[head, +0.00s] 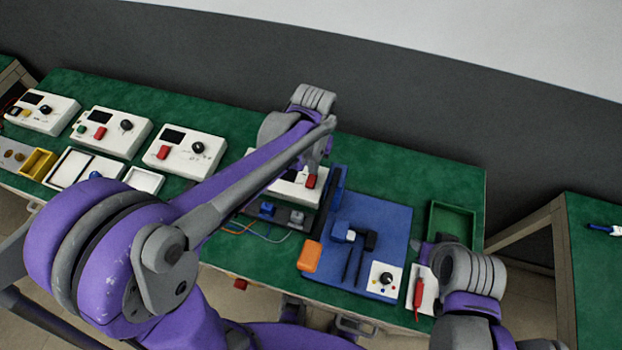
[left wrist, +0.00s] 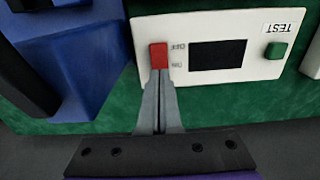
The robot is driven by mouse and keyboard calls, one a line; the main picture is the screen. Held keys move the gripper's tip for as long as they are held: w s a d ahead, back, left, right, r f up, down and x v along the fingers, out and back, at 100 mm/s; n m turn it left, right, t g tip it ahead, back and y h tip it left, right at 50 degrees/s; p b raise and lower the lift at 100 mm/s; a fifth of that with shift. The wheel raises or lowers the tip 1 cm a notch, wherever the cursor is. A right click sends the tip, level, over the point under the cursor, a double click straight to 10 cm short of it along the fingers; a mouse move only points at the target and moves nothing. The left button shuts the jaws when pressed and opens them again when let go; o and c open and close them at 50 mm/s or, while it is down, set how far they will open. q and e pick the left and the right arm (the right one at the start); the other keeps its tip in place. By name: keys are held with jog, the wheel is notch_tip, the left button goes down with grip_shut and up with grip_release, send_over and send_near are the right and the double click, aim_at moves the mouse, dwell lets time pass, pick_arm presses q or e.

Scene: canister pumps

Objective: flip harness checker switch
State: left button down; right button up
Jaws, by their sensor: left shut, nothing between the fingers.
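The harness checker is a white box (head: 288,188) with a red switch (head: 310,182), on the green bench in the head view. In the left wrist view its white face (left wrist: 215,72) shows a dark display, a green button (left wrist: 275,51) and the red switch (left wrist: 159,56), with inverted OFF and ON labels beside it. My left gripper (left wrist: 158,80) is shut and empty, its fingertips at the switch's lower end, by the ON label. Contact is not certain. In the head view the left gripper (head: 313,168) is partly hidden by its wrist. My right gripper (head: 427,252) is over the bench's right part, its fingers unclear.
A blue board (head: 385,217) with an orange block (head: 309,257) and dark clamps lies right of the checker. A green tray (head: 452,220) stands farther right. Several similar white boxes (head: 113,130) line the bench to the left. Loose wires (head: 262,233) lie in front of the checker.

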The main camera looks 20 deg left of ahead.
pick_arm(q)
jog(key=shift+f+b, duration=0.55)
jog(key=shift+f, duration=0.25)
pick_arm(e)
jog(key=shift+s+f, duration=0.2)
jog(key=shift+f, duration=0.45)
pick_arm(q)
jog(key=shift+r+p, duration=2)
jog(key=shift+r, duration=1.6)
pick_arm(e)
jog(key=r, duration=0.1)
jog(key=w+r, duration=0.1)
jog(key=r, duration=0.3)
jog(key=shift+w, duration=0.4)
jog(key=shift+s, duration=0.1)
pick_arm(q)
jog(key=s+a+t, duration=0.2)
jog(key=s+a, duration=0.1)
jog(key=s, duration=0.3)
jog(key=s+a+r+t, duration=0.1)
jog(key=s+a+t, duration=0.2)
jog(key=s, duration=0.4)
jog(key=shift+a+r+t, duration=0.3)
